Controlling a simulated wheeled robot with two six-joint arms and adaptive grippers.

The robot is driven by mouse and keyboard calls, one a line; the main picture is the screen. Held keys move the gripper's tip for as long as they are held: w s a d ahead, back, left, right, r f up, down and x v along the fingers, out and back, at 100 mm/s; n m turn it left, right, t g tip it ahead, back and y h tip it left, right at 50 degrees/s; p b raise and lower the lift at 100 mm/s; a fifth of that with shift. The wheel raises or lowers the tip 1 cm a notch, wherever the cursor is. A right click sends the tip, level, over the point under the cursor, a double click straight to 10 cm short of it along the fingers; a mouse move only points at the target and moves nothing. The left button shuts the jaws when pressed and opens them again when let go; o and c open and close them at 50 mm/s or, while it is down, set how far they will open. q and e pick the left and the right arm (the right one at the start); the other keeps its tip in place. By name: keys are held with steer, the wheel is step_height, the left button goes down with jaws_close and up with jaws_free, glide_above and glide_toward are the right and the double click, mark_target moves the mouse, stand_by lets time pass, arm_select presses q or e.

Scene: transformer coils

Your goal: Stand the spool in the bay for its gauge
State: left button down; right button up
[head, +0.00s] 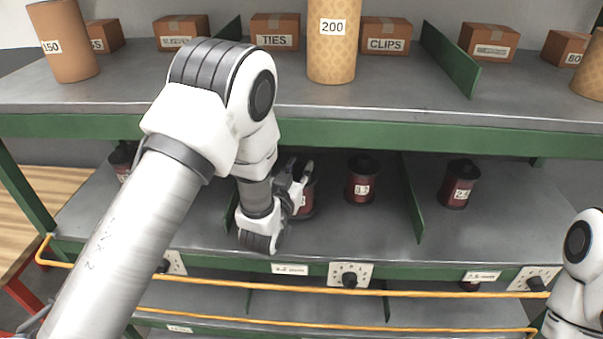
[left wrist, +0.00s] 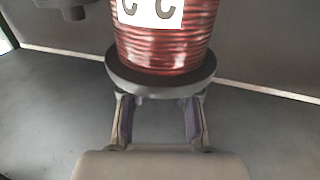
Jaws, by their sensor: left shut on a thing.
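My left gripper (head: 298,182) is shut on a dark-flanged spool (head: 308,201) wound with red-brown wire, in the middle bay of the lower shelf. The gripper covers the left part of this spool in the head view. In the left wrist view the spool (left wrist: 165,45) looks upright, with its white label partly cut off by the top edge and its lower flange nearest the two fingers. I cannot tell whether its base touches the shelf. A similar spool (head: 361,181) stands to its right in the same bay. My right gripper is out of the frame.
Green dividers (head: 411,199) part the lower shelf (head: 340,235) into bays. Another spool (head: 460,184) stands in the right bay, one (head: 122,160) at the left. Gauge plates (head: 350,275) and labels line the front edge, above a yellow rail (head: 400,293). The upper shelf (head: 350,97) overhangs.

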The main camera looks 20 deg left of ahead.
arm_select(q)
steer(key=f, duration=0.1)
steer(key=w+f, duration=0.1)
steer(key=shift+f, duration=0.35)
steer(key=shift+s+r, duration=0.2)
steer(key=shift+s, duration=0.15)
steer(key=shift+f, duration=0.2)
steer(key=c, duration=0.9)
jaws_free()
steer(key=shift+o, duration=0.3)
steer(key=shift+w+f, duration=0.1)
steer(key=shift+w, duration=0.1)
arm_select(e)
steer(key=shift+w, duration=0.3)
